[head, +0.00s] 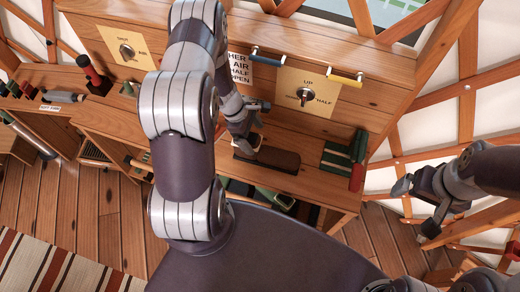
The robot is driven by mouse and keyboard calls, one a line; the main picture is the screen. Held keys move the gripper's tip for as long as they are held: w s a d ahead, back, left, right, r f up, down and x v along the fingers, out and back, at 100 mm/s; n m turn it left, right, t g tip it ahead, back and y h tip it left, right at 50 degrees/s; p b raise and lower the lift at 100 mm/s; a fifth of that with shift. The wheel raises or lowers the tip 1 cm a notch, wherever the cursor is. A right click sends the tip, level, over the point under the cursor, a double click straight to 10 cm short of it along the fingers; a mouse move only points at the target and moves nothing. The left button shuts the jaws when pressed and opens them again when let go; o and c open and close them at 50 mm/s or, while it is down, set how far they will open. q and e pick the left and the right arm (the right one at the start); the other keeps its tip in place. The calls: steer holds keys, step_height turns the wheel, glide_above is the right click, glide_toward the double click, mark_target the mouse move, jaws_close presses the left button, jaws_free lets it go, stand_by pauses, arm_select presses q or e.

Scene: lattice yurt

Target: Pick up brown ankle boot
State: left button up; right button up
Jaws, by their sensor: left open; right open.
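A dark brown, low, elongated thing (275,157) lies on the wooden bench near its front edge, in the middle of the head view. It has a flat slab shape, and I cannot tell for sure that it is the brown ankle boot. My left gripper (254,127) is open, just above and behind its left end; I cannot tell whether they touch. My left arm covers part of the bench to the left. My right gripper (414,208) is open and empty at the right, off the bench's right end.
Green blocks (338,150) and a red one (357,177) stand at the bench's right end. Panels with an UP/HALF knob (305,94) and a SHUT/AIR knob (127,52) rise behind. Dark and green items fill the space below. A striped rug (50,265) lies at lower left.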

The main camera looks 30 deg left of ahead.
mark_target(261, 147)
arm_select(q)
steer(key=x, duration=0.2)
steer(key=p+x, duration=0.1)
steer(key=x, duration=0.1)
steer(key=shift+d+f, duration=0.2)
steer(key=shift+d, duration=0.15)
steer(key=shift+s+a+f, duration=0.1)
steer(key=shift+f, duration=0.2)
steer(key=c, duration=1.4)
steer(key=shift+r, duration=0.1)
